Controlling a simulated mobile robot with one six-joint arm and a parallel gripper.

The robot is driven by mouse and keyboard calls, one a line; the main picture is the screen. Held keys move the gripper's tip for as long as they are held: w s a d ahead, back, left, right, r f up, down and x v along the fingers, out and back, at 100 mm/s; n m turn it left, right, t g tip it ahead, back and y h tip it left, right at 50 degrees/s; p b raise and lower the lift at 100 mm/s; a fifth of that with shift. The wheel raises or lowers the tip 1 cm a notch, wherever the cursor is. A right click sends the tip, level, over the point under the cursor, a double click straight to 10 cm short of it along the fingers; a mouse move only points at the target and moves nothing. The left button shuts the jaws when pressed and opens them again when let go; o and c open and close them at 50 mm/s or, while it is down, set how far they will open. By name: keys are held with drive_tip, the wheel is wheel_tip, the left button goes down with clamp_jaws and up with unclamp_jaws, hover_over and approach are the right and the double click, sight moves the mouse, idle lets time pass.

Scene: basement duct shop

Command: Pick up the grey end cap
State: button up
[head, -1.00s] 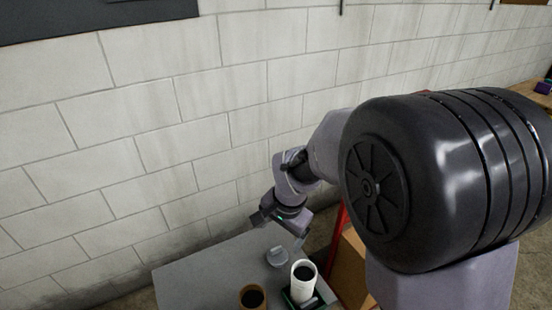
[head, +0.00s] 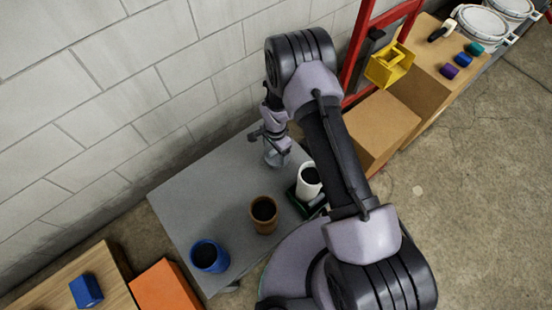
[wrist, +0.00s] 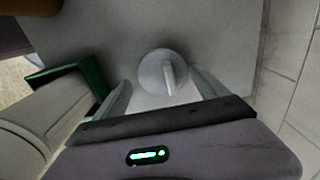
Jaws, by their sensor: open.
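The grey end cap (wrist: 163,72) is a round disc with a raised bar across its top. It lies on the grey table (wrist: 95,28). In the head view the end cap (head: 273,158) is near the wall side of the table, partly hidden by my gripper (head: 275,147). In the wrist view my gripper (wrist: 161,84) is open, with one finger on each side of the cap's near part. The bar points towards the space between the fingers. I cannot tell whether the fingers touch the cap.
A white cylinder (head: 308,187) stands in a green holder (head: 316,208) close to the gripper. A brown cup (head: 264,228) and a blue cup (head: 205,269) stand nearer the table's front. The block wall (head: 150,100) runs behind the table, whose left part is bare.

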sight(276, 156)
drive_tip(key=f+b, duration=0.1)
drive_tip(key=f, duration=0.1)
drive_tip(key=f+b, duration=0.1)
drive_tip(key=f, duration=0.2)
drive_tip(key=shift+w+d, duration=0.1)
drive_tip(key=shift+w, duration=0.1)
drive_tip(key=shift+r, duration=0.15)
